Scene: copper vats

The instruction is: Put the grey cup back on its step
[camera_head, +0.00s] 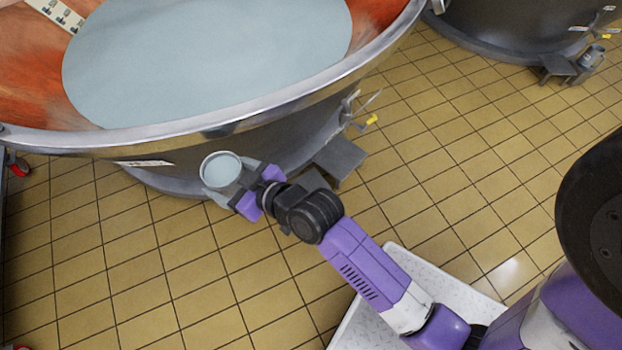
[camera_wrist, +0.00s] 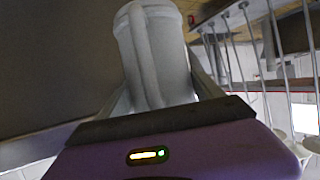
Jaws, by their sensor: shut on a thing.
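The grey cup (camera_head: 220,170) is held upright, or nearly so, beside the near vat's outer wall in the head view. Pale liquid or a pale inside shows within its rim. My gripper (camera_head: 236,183) is shut on the cup from its lower right side. The wrist view shows the cup (camera_wrist: 155,55) between the fingers, with its handle towards the camera. A grey step (camera_head: 340,158) juts from the foot of the near vat, to the right of the cup and partly behind my arm. Its top looks bare where visible.
The near copper vat (camera_head: 240,118), full of pale liquid, fills the upper left. A valve with a yellow end (camera_head: 371,120) sticks out above the step. A second vat (camera_head: 500,25) has its own step (camera_head: 558,67) and a grey cup (camera_head: 592,56). Tiled floor (camera_head: 450,170) is open at right.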

